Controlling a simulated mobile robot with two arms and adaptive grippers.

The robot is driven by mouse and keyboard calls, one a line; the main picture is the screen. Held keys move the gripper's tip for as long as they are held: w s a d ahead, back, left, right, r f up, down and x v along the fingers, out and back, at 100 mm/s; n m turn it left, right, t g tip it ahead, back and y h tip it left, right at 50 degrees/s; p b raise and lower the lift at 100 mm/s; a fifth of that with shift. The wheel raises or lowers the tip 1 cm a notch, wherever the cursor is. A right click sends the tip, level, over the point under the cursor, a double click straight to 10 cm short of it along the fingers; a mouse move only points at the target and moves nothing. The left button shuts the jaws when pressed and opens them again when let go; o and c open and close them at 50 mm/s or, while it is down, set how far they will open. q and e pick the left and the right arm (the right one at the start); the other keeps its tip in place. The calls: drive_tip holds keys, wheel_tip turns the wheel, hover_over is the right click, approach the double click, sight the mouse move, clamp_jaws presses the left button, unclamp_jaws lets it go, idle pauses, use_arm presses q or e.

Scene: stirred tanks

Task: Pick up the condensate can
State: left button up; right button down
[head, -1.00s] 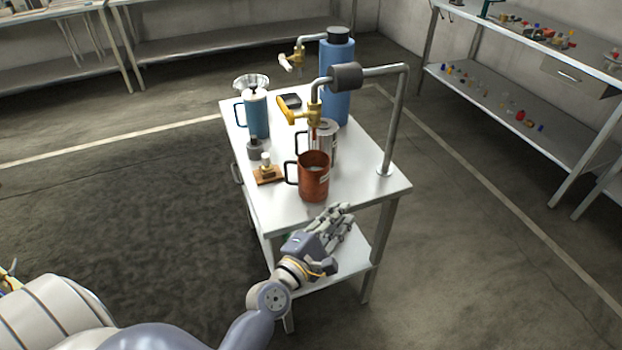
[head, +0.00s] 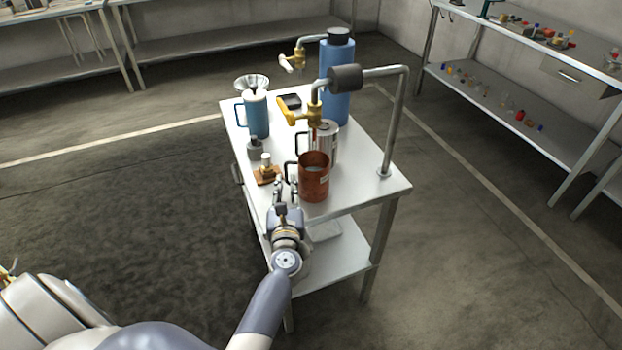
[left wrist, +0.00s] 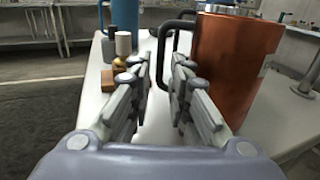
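A copper-coloured can (head: 314,180) with a black side handle (head: 290,172) and a pale label stands upright at the front of the small white table. Behind it stands a silver can (head: 328,140), and a blue one (head: 257,115) is further back left. I cannot read which label says condensate. My left gripper (head: 286,186) is at the table's front edge, left of the copper can, its fingers apart and empty. In the left wrist view the copper can (left wrist: 235,60) is right of the fingers, and its handle (left wrist: 165,60) lies ahead, near the right finger. My right gripper is not in view.
A brass tap (head: 314,113) on a grey pipe (head: 394,125) hangs over the silver can. A wooden block with a brass piece (head: 266,172) sits left of the copper can. A tall blue bottle (head: 338,80) stands at the back. The table's front right corner is clear.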

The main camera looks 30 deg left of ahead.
sight(286, 175)
use_arm(q)
drive_tip(key=x, duration=0.5)
drive_tip(key=shift+s+d, duration=0.1)
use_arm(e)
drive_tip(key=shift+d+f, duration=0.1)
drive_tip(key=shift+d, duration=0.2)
use_arm(q)
clamp_jaws()
drive_tip(key=shift+r, duration=0.25)
